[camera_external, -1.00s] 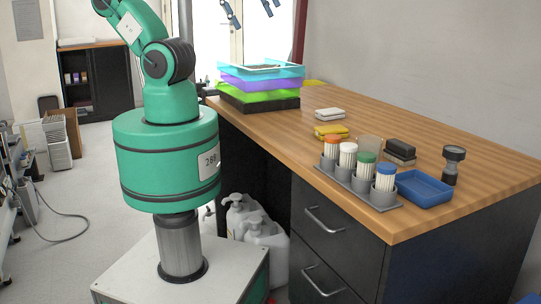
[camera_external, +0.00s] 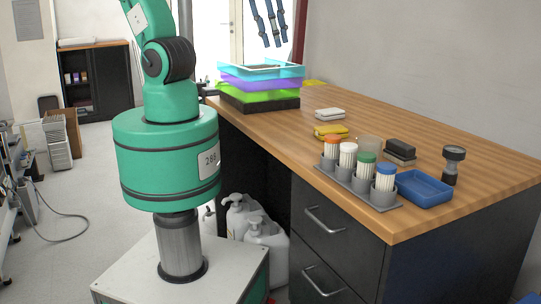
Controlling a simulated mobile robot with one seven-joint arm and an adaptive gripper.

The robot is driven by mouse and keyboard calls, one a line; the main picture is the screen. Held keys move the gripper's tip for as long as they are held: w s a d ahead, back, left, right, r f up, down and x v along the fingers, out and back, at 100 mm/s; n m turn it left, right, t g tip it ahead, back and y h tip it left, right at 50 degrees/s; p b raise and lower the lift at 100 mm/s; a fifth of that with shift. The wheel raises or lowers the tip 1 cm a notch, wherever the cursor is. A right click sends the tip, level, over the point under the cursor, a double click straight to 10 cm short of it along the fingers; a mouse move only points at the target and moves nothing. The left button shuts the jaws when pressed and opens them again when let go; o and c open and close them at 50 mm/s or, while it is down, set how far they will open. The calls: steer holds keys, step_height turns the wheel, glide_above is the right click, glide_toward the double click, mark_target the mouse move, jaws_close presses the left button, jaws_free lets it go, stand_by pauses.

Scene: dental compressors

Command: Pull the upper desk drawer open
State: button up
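The upper desk drawer (camera_external: 335,232) is a dark grey front under the wooden desk top, with a curved silver handle (camera_external: 325,220). It is shut. My gripper (camera_external: 273,42) hangs down from the top edge of the picture, above and behind the stack of trays, high over the far end of the desk. Its blue-grey fingers stand apart with nothing between them. It is well away from the drawer handle. The rest of my gripper and the wrist are out of the picture.
The lower drawer (camera_external: 318,279) is shut too. On the desk (camera_external: 440,150) are stacked coloured trays (camera_external: 262,84), a holder with several capped tubes (camera_external: 360,186), a blue tray (camera_external: 424,188) and a dark lamp-like object (camera_external: 452,165). White jugs (camera_external: 266,240) stand left of the drawers.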

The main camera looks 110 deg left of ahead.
steer(key=w+d+f+m+y, duration=0.4)
steer(key=w+d+f+m, duration=0.15)
steer(key=f+m, duration=0.4)
steer(key=w+d+f+m+y, duration=0.4)
steer(key=d+f+m, duration=0.2)
steer(key=f+m, duration=0.35)
steer(key=d+f+m+t+y+p, duration=0.1)
steer(key=d+f+m+t+y, duration=0.15)
steer(key=d+f+m, duration=0.6)
steer(key=m+t+h, duration=0.1)
steer(key=m+t, duration=0.5)
steer(key=m, duration=0.5)
glide_toward(317, 221)
steer(key=v, duration=0.3)
steer(key=shift+s+r, duration=0.15)
steer(key=shift+b+x, duration=1.2)
steer(key=shift+x, duration=5.7)
steer(key=shift+d, duration=0.15)
jaws_close()
